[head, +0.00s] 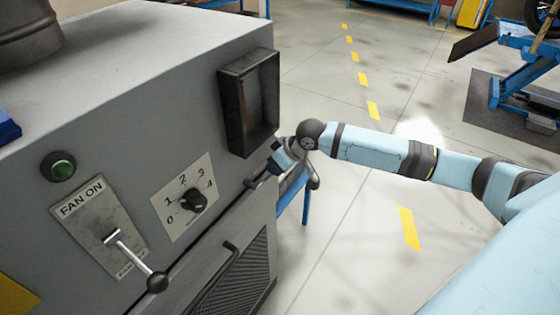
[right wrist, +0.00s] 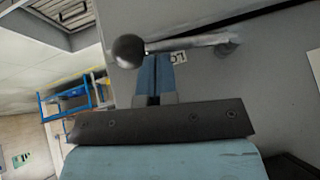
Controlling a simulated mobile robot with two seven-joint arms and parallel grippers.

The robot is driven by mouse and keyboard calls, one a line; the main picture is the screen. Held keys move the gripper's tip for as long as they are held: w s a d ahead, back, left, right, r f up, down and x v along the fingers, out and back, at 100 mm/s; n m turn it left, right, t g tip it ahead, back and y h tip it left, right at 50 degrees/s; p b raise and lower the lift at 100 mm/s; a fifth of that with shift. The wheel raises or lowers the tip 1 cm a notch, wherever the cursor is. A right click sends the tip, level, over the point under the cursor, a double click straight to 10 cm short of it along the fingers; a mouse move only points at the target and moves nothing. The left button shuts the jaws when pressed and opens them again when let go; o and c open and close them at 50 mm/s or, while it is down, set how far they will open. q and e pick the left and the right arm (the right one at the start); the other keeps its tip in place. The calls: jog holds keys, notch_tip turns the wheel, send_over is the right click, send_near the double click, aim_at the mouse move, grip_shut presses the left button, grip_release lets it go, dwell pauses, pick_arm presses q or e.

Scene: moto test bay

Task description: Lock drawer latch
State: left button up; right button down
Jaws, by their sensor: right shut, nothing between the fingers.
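The latch shows in the right wrist view as a metal lever (right wrist: 195,41) with a dark ball knob (right wrist: 128,51) at one end and a round pivot (right wrist: 228,48) on the grey panel. A small label (right wrist: 178,57), partly hidden, shows letters like "LO" beside the fingers. My right gripper (right wrist: 153,58) is shut and empty, its blue fingertips close to the lever near the knob; I cannot tell whether they touch it. In the head view my right gripper (head: 273,169) is at the machine's right front edge, and the latch is mostly hidden there. My left gripper is not in view.
The grey machine front (head: 110,150) carries a fan lever (head: 135,258), a dial (head: 193,200), a green button (head: 62,167) and a dark box (head: 250,103) above my gripper. A lower panel has a black handle (head: 212,275). Open floor (head: 340,240) lies to the right.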

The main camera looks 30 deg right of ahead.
pick_arm(q)
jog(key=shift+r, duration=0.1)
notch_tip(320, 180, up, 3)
jog(key=p, duration=0.3)
pick_arm(e)
notch_tip(320, 180, down, 3)
jog(key=shift+d+y, duration=0.1)
jog(key=shift+y, duration=0.5)
